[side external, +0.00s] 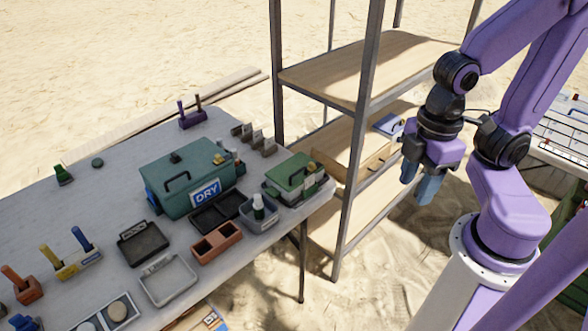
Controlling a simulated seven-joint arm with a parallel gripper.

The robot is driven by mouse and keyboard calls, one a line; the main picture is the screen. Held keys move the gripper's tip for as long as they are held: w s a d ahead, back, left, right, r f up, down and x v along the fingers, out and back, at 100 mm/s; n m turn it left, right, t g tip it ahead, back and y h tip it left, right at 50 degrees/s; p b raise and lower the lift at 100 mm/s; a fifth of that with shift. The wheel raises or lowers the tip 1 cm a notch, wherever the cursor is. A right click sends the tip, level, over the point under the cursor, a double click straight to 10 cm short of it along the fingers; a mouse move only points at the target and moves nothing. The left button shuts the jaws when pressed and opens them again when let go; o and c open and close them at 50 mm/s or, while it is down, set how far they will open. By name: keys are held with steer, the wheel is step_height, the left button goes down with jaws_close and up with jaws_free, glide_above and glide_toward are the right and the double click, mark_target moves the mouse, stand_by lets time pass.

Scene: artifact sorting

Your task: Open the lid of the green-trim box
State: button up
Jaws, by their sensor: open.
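A box with a green lid (289,172) stands at the right end of the grey table (100,195). Its lid looks closed, with a dark handle on top and grey lower walls. A larger green box (190,178) with a "DRY" label and dark handles stands to its left, also closed. I cannot tell for sure which is the green-trim box. My gripper (420,188) is open and empty, pointing down in the air in front of the shelf rack, well right of both boxes and apart from them.
A metal rack with wooden shelves (365,70) stands behind, its post between my gripper and the table. A grey tray (168,281), a brown two-part tray (216,243) and a bottle in a bin (259,207) crowd the table front. Sand lies around.

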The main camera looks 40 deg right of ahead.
steer(key=shift+c, duration=1)
steer(key=n+t, duration=0.2)
steer(key=n, duration=0.3)
glide_above(298, 171)
steer(key=s, duration=0.4)
step_height(298, 171, down, 4)
steer(key=w+f, duration=0.1)
steer(key=f, duration=0.4)
steer(key=w+f, duration=0.1)
steer(key=f, duration=0.5)
steer(key=w+f, duration=0.1)
steer(key=f, duration=0.5)
steer(key=shift+w+d+f, duration=0.1)
steer(key=shift+w+f, duration=0.05)
steer(key=shift+w, duration=0.15)
jaws_close()
